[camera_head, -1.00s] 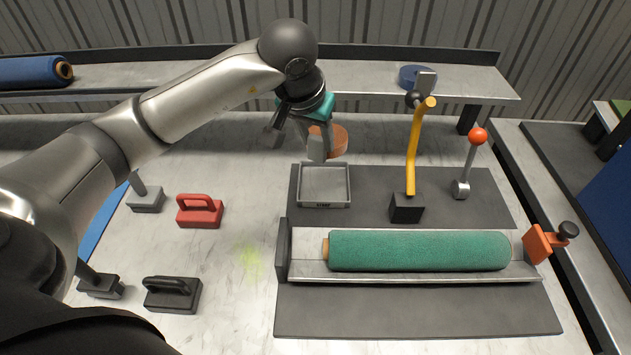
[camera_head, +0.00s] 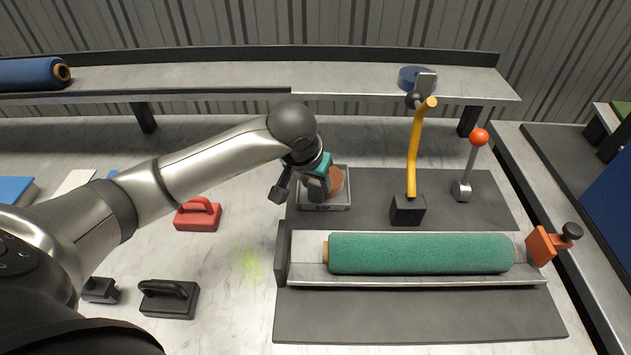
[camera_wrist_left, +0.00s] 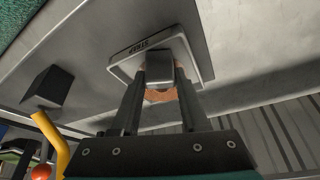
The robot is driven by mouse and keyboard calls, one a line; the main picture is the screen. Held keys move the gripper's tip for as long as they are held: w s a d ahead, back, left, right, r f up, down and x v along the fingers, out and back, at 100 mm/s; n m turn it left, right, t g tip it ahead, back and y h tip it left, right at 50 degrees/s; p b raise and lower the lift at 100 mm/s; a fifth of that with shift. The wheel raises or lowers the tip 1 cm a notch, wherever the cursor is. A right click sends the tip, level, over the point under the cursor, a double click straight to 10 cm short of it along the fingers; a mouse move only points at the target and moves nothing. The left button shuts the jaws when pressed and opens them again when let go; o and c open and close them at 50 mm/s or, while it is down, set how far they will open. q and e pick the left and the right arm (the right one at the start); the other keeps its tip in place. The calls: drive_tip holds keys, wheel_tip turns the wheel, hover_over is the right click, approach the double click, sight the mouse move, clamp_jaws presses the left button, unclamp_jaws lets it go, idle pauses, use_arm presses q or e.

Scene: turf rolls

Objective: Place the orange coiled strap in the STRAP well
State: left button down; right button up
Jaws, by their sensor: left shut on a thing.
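The orange coiled strap (camera_head: 336,180) is held in my left gripper (camera_head: 318,190), which is shut on it. In the head view the strap is at the grey STRAP well (camera_head: 340,203), within its outline, and the gripper hides part of both. I cannot tell whether the strap touches the well's floor. In the left wrist view the well (camera_wrist_left: 196,62) with its STRAP label lies just beyond the fingertips. The strap (camera_wrist_left: 160,95) shows only as a small orange patch between the fingers of the gripper (camera_wrist_left: 160,80). My right gripper is not in view.
A yellow bent lever (camera_head: 413,145) and a red-knobbed lever (camera_head: 470,165) stand right of the well. A green turf roll (camera_head: 420,253) lies in a cradle in front. Red (camera_head: 198,214) and black (camera_head: 169,298) handled blocks are on the left.

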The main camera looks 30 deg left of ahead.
use_arm(q)
drive_tip(key=c, duration=0.9)
unclamp_jaws()
drive_tip(key=shift+f, duration=0.2)
drive_tip(key=o, duration=0.5)
drive_tip(key=shift+r, duration=0.1)
drive_tip(key=shift+s+r, duration=0.1)
drive_tip(key=shift+r, duration=0.35)
drive_tip(key=p+v, duration=0.1)
drive_tip(key=v, duration=1)
drive_tip(key=shift+s+r, duration=0.1)
drive_tip(key=shift+r, duration=0.1)
